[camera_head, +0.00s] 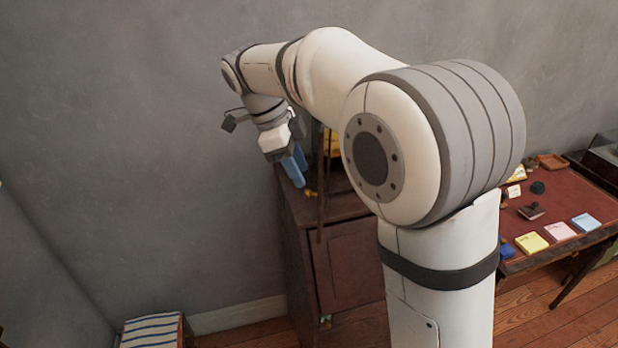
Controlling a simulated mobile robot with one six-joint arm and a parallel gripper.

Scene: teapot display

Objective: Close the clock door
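What looks like the clock (333,143) stands on a brown wooden cabinet, and my arm hides most of it. Only a yellowish part and dark wood show. A thin brown upright panel (321,190), seen nearly edge-on, stands at its left front and looks like the clock door, swung open toward the cabinet's front. My gripper (295,168) has blue fingers that point down over the cabinet's left end, just left of the panel. A small gap seems to lie between them, but I cannot tell about contact. The finger opening is unclear, and I see nothing held.
The cabinet (345,262) stands against the grey wall. A desk (558,208) with a red top at the right holds coloured note pads (559,231), a stamp (532,211) and other small things. A striped blue and white box (152,330) is at the lower left.

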